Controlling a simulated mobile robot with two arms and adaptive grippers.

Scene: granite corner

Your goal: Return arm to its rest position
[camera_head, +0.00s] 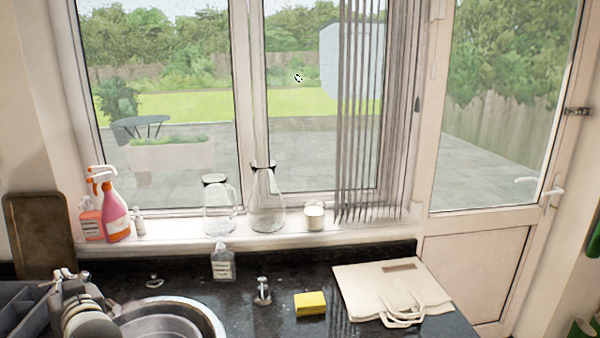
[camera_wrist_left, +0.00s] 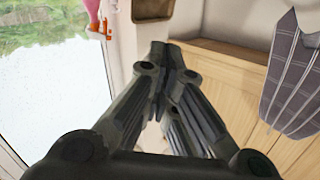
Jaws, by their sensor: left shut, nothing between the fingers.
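My left gripper (camera_head: 66,275) shows at the lower left of the head view, in front of the counter between the dark dish rack and the sink. In the left wrist view my left gripper (camera_wrist_left: 164,50) fills the middle. Its dark grey fingers meet at the tips, shut, with nothing between them. My right gripper is in neither view.
A round metal sink (camera_head: 165,325) lies right of my gripper, and a dark rack (camera_head: 22,305) left. A brown board (camera_head: 40,235) leans behind. Spray bottles (camera_head: 115,205) and glass jugs (camera_head: 267,205) line the sill. A yellow sponge (camera_head: 310,304) and beige bag (camera_head: 375,285) lie right.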

